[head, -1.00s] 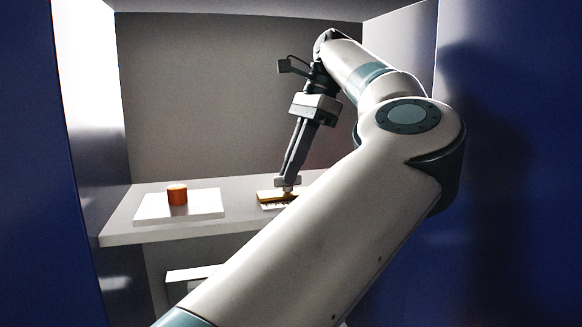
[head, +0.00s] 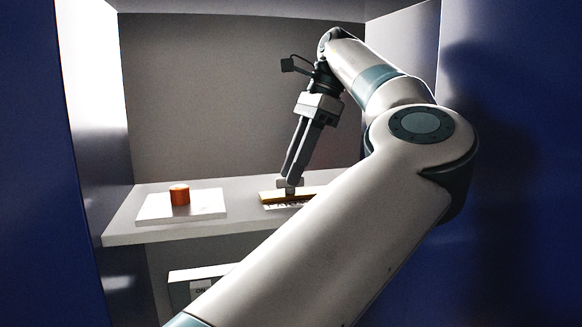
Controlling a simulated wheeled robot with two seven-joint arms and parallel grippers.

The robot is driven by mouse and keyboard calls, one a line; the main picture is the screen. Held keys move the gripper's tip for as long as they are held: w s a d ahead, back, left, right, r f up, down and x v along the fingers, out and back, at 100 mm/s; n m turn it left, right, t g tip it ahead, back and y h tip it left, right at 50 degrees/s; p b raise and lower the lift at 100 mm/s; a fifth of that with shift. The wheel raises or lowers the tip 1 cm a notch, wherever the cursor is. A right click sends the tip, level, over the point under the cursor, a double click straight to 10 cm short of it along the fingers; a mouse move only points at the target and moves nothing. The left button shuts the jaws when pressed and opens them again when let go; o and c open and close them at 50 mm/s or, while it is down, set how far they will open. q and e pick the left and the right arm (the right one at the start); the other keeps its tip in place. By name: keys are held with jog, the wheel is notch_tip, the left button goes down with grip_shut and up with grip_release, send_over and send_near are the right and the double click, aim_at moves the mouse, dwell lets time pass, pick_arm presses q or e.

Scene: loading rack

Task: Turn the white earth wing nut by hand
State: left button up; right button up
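A white label (head: 283,206) with dark letters lies in front of the bar, partly hidden by my arm. My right gripper is not in view.
A white box with a small label (head: 200,289) shows below. Blue walls flank the bay.

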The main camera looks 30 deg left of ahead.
pick_arm(q)
jog(key=shift+n, duration=0.3)
